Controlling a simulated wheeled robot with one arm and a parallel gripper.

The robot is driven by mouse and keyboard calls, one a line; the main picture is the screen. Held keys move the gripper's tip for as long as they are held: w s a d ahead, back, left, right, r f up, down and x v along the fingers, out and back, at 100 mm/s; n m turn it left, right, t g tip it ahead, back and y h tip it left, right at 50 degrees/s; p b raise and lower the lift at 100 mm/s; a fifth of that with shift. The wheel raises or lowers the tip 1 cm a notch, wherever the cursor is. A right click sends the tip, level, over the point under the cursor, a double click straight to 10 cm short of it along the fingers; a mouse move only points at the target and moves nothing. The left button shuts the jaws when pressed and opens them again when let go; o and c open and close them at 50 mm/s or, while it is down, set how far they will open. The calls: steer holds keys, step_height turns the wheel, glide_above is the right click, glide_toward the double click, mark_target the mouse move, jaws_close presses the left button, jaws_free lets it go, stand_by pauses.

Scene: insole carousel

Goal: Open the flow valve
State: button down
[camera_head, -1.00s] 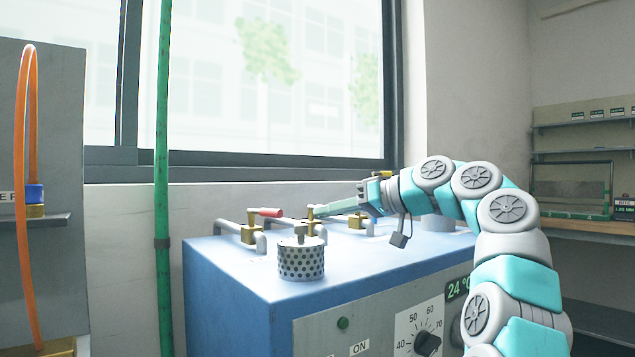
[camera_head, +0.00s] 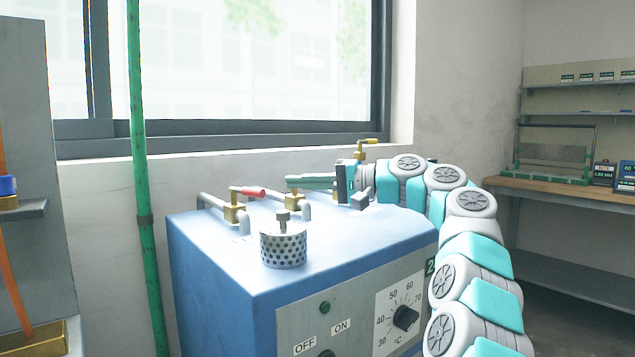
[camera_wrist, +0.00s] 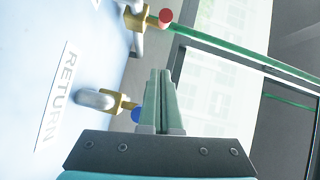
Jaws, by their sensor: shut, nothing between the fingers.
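A valve with a brass body (camera_head: 235,214) and a red-tipped lever (camera_head: 250,191) sits on a grey pipe on top of the blue unit. Its lever points right in the head view. The red tip (camera_wrist: 165,17) shows at the top of the wrist view. My gripper (camera_head: 289,183) is shut and empty, just right of the red tip and apart from it. In the wrist view its closed fingers (camera_wrist: 160,73) lie beside a second brass valve with a blue tip (camera_wrist: 138,114), partly hidden by the fingers. I cannot read a flow label.
A "RETURN" label (camera_wrist: 60,95) lies near the blue-tipped valve. A perforated metal cylinder (camera_head: 283,246) stands on the blue unit (camera_head: 215,280) in front of the valves. A green vertical pipe (camera_head: 141,200) stands left of the unit. Another brass fitting (camera_head: 366,142) shows behind my wrist.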

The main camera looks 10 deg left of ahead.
steer(key=a, duration=0.3)
steer(key=shift+a+f, duration=0.15)
steer(key=shift+a, duration=0.2)
steer(key=shift+s+b, duration=0.45)
steer(key=shift+s, duration=0.05)
steer(key=shift+s+a+f+b, duration=0.2)
steer(key=shift+s+b, duration=0.2)
steer(key=shift+s, duration=0.25)
steer(key=shift+s+a+f+b, duration=0.2)
steer(key=shift+s+b, duration=0.2)
steer(key=shift+s, duration=0.2)
steer(key=shift+s+a+b, duration=0.1)
steer(key=shift+s+b, duration=0.05)
steer(key=shift+b, duration=0.35)
